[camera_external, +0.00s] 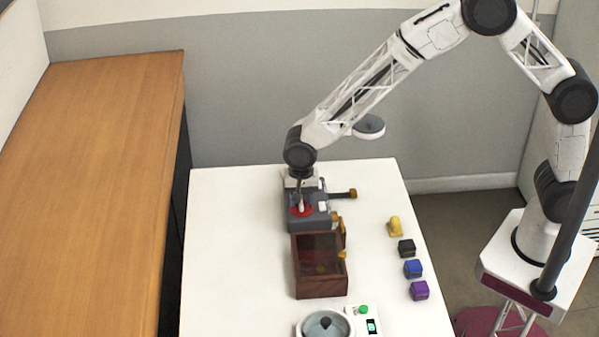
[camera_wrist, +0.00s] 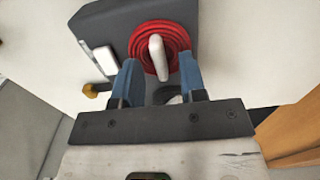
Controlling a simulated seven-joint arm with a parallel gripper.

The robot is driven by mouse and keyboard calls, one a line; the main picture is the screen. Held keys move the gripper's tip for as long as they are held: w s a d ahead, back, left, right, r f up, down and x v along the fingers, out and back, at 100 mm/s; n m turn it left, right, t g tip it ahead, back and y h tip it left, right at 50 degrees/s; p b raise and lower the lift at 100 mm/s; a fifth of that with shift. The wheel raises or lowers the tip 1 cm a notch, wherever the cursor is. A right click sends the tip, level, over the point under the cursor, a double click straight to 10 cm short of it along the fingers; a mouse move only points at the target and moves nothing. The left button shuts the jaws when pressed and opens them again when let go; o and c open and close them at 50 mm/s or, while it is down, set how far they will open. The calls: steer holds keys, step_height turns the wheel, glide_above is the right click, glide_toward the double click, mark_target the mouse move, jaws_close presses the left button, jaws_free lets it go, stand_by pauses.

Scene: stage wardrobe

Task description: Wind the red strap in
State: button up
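The red strap (camera_wrist: 160,38) is a coil of several turns on a dark grey winder (camera_wrist: 105,25). In the external view the winder (camera_external: 318,217) stands on the white table, with the red coil (camera_external: 294,211) on its top. A white upright handle (camera_wrist: 157,58) stands over the coil. My gripper (camera_wrist: 158,78) has two blue fingers set apart, one on each side of the handle, with gaps visible. It seems to hold nothing. In the external view my gripper is above the winder, and its fingertips are hard to make out.
A brown box (camera_external: 320,286) with a see-through top stands in front of the winder. Yellow (camera_external: 395,227), black (camera_external: 406,248), blue (camera_external: 413,268) and purple (camera_external: 419,291) pieces line the right. The table's left side is clear.

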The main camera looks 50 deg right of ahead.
mark_target(302, 208)
steer(key=shift+r, duration=3.2)
steer(key=shift+d+r, duration=0.25)
steer(key=s+d+r+n, duration=0.1)
steer(key=s+d+r, duration=0.4)
steer(key=d, duration=0.4)
steer(key=s+d+r+n+t, duration=0.1)
steer(key=s+d+r+n, duration=0.1)
steer(key=d+r, duration=0.6)
steer(key=s+d+r+n, duration=0.1)
steer(key=s+d+r, duration=0.4)
steer(key=d, duration=0.4)
steer(key=s+d+r+n, duration=0.2)
steer(key=s+d, duration=0.6)
steer(key=s, duration=0.3)
steer(key=s+d+r+n+t, duration=0.1)
steer(key=s+d+r+n, duration=0.2)
steer(key=s+d, duration=0.6)
steer(key=shift+s+t, duration=0.3)
steer(key=shift+s, duration=0.9)
